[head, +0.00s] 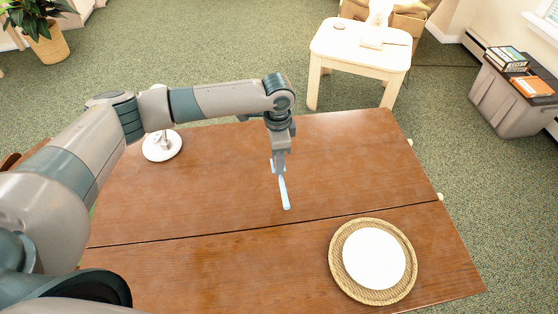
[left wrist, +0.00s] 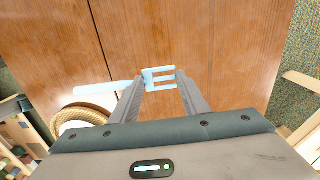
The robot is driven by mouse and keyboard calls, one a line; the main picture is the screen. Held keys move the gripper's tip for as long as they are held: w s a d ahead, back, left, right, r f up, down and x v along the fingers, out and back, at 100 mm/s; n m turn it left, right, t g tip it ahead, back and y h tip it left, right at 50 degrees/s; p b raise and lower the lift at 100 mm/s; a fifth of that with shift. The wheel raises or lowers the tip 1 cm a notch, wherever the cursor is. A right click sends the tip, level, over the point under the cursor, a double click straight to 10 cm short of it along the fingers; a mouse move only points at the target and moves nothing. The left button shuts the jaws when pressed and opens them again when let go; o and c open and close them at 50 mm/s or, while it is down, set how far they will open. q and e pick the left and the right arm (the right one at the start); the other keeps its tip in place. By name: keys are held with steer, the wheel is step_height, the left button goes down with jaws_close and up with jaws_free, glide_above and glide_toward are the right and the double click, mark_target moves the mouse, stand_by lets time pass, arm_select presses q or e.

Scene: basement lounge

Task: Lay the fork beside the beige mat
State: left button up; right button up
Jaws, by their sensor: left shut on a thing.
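The light blue fork (head: 285,194) is in my left gripper (head: 279,167), over the middle of the wooden table. In the left wrist view the fork's tines (left wrist: 160,73) show between the fingertips, and its handle (left wrist: 100,88) sticks out to the left. The height of the fork over the table is hard to tell. The beige mat (head: 337,268), round and woven, lies at the table's front right with a white plate (head: 374,258) on it. The mat's rim (left wrist: 92,110) also shows in the left wrist view. The fork is apart from the mat. My right gripper is not in view.
The wooden table (head: 200,205) has a seam across it and wide bare areas around the mat. A white round-based object (head: 162,148) stands at the back left, partly behind my left arm. A cream side table (head: 350,48) stands beyond the far edge.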

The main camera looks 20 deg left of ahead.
arm_select(q)
steer(key=s+a+r+n+b, duration=0.2)
steer(key=s+a+r+n, duration=0.1)
steer(key=s+r+n, duration=0.9)
steer(key=s+r, duration=0.1)
steer(key=s, duration=0.1)
steer(key=shift+s+r+n+b, duration=0.2)
steer(key=shift+s+n+b, duration=0.1)
steer(key=shift+s, duration=0.1)
steer(key=shift+w+d, duration=0.1)
steer(key=shift+d, duration=0.05)
